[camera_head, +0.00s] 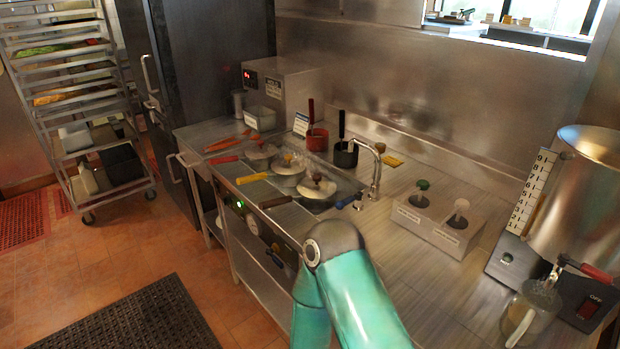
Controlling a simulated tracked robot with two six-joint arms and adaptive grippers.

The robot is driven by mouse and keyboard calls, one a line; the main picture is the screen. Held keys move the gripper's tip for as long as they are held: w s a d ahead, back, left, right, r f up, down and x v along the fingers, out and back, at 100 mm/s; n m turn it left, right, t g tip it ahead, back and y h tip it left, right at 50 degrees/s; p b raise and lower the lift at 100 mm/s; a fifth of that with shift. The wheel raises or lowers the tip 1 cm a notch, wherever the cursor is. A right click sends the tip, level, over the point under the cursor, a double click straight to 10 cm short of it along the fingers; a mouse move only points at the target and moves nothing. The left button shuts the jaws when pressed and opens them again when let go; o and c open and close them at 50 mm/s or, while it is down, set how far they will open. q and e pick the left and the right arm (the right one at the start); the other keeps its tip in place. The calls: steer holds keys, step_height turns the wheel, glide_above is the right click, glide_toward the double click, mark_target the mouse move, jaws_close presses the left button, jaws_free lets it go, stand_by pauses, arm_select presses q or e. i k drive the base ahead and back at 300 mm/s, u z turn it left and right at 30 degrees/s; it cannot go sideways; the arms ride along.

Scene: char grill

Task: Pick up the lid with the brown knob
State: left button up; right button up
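Several round metal lids with small knobs sit in a row over the counter wells at centre. The nearest lid (317,190) has a brown knob on top, and a dark brown handle (275,202) lies to its left. The middle lid (287,168), beside a yellow handle (253,178), and the far lid (261,152), beside a red handle (223,160), have small knobs that also look brownish. Neither of my grippers is in view. A teal link of my own arm rises from the bottom edge, in front of the counter and apart from the lids.
A faucet (377,170) and a blue handle (350,201) stand close right of the lids. Red (317,140) and black (346,155) pots sit behind. A pump-bottle holder (428,226) and a large urn (585,200) stand right. Bare counter lies between.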

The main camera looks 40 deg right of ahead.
mark_target(316, 186)
steer(key=z, duration=0.2)
steer(key=i, duration=0.9)
steer(key=z, duration=0.4)
